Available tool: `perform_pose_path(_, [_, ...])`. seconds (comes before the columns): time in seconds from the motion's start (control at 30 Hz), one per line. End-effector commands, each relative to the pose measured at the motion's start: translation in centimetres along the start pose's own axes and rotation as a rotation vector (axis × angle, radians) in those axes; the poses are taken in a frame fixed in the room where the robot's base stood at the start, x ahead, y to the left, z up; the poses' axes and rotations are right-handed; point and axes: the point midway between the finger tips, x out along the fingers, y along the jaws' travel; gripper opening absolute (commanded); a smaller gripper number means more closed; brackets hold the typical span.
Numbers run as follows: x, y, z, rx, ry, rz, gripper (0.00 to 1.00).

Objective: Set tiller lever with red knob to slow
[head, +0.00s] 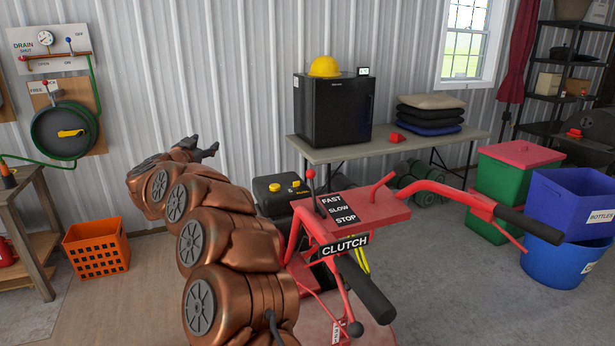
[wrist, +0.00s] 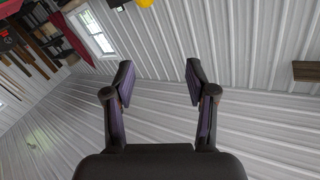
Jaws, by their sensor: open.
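The red tiller (head: 372,212) stands at the front centre of the head view. Its lever with a red knob (head: 310,174) rises at the left edge of the speed label (head: 342,208), which reads FAST, SLOW, STOP from back to front. The lever stands near the FAST end, roughly upright. My gripper (head: 212,148) is up and left of the knob, apart from it, pointing right near the wall. In the wrist view my gripper (wrist: 158,78) is open and empty, facing the wall panels. The tiller is not in the wrist view.
The tiller's handlebars, one with a black grip (head: 530,225), and the CLUTCH plate (head: 344,245) stick out near the lever. A table (head: 400,148) with a small fridge (head: 333,108) stands behind.

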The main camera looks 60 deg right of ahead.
Motion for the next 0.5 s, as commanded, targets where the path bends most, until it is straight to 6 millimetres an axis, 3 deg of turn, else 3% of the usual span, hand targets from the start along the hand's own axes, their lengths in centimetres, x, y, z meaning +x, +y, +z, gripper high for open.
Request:
perform_pose_path(0.03, [1.5, 3.4, 0.7, -0.023, 0.032, 0.117, 0.56])
perform_pose_path(0.1, [2.6, 8.3, 0.9, -0.058, 0.075, 0.282, 0.56])
perform_pose_path(0.2, [3.0, 14.8, 1.3, -0.112, 0.123, 0.501, 0.56])
perform_pose_path(0.33, [2.1, 21.0, 1.5, -0.172, 0.164, 0.726, 0.56])
perform_pose_path(0.4, [1.3, 23.2, 1.6, -0.196, 0.177, 0.812, 0.56])
perform_pose_path(0.5, [0.6, 25.1, 1.6, -0.218, 0.187, 0.888, 0.56])
